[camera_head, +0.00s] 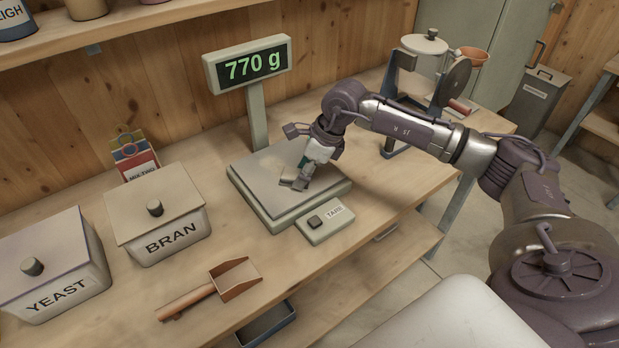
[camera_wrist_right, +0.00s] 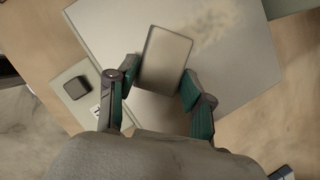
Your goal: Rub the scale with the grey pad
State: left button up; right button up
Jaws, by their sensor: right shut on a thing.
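The scale (camera_head: 242,184) stands on the bench, with a flat grey plate and a green "770 g" display (camera_head: 248,64) on a post. A faint brownish smudge (camera_wrist_right: 212,28) marks the plate in the wrist view. My right gripper (camera_head: 299,180) is low over the plate's right part. It is shut on the grey pad (camera_wrist_right: 165,58), which lies flat between its fingers over the plate. I cannot tell whether the pad touches the plate. My left gripper is not in view.
The tare button box (camera_head: 325,222) sits at the scale's front right. A bran bin (camera_head: 157,215), a yeast bin (camera_head: 50,265) and a wooden scoop (camera_head: 212,288) are to the left. A metal stand with a white pot (camera_head: 424,58) is behind my right arm.

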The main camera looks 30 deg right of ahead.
aim_at(272, 154)
jog(key=shift+w+a+b, duration=0.15)
jog(key=shift+w+b, duration=0.3)
jog(key=shift+w, duration=1.65)
jog(key=shift+w+a+f+b, duration=0.15)
jog(key=shift+w+b, duration=0.4)
jog(key=shift+w, duration=1.05)
jog(key=shift+w+a+b, duration=0.15)
jog(key=shift+w+b, duration=0.35)
jog(key=shift+w, duration=1.55)
jog(key=shift+r, duration=0.25)
jog(key=shift+w+r, duration=0.1)
jog(key=shift+r, duration=0.05)
jog(key=shift+r+p, duration=0.5)
jog(key=shift+r, duration=0.15)
jog(key=shift+r+p, duration=1.45)
jog(key=shift+r, duration=1)
